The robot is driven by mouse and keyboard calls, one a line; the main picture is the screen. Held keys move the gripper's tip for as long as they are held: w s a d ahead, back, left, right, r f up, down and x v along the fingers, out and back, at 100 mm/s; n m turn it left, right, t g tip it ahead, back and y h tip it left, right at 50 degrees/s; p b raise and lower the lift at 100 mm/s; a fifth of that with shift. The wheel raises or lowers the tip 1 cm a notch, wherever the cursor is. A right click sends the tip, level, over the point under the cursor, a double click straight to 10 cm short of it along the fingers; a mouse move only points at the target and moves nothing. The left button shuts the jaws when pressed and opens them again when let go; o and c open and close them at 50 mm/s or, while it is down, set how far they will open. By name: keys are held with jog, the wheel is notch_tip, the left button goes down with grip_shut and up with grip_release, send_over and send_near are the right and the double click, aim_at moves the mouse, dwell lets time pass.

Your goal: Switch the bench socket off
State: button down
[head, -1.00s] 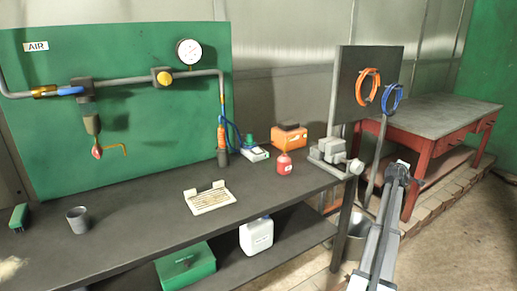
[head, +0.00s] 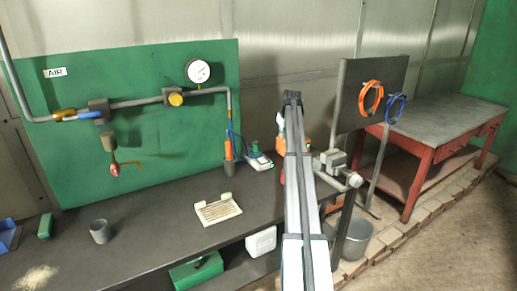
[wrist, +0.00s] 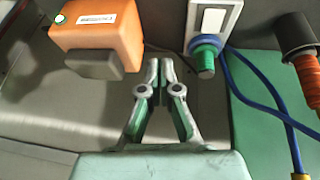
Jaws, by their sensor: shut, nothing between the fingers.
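A small white unit (head: 258,162) with a green top and a blue cable by it sits at the back of the bench; it looks like the bench socket. In the wrist view the white unit (wrist: 212,20) is at the top right of centre, with a blue collar and green knob (wrist: 206,62) at its lower end. Whether it is on or off cannot be told. My gripper (wrist: 160,66) is shut and empty, left of the unit and apart from it in the picture. In the head view my arm's end (head: 292,98) stands over the bench, right of the unit.
An orange box (wrist: 100,32) lies close to my fingertips on the left; my arm partly hides it in the head view. A hose with an orange grip (wrist: 312,75) and blue cables are at the right. A grey vise (head: 335,165) is at the bench's right end.

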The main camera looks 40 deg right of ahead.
aim_at(261, 158)
jog(key=w+a+r+y, duration=0.1)
jog(key=w+a, duration=0.2)
jog(key=a, duration=0.4)
jog(key=shift+w+g+y+p, duration=0.15)
jog(key=shift+g+y+p, duration=0.15)
jog(key=shift+g+p, duration=0.1)
jog(key=p+x, duration=0.1)
jog(key=x, duration=0.3)
jog(key=p+x, duration=0.2)
jog(key=x, duration=0.3)
jog(key=p+x, duration=0.2)
jog(key=x, duration=0.2)
jog(key=shift+s+f, duration=0.2)
jog(key=shift+f, duration=0.25)
jog(key=shift+f, duration=0.15)
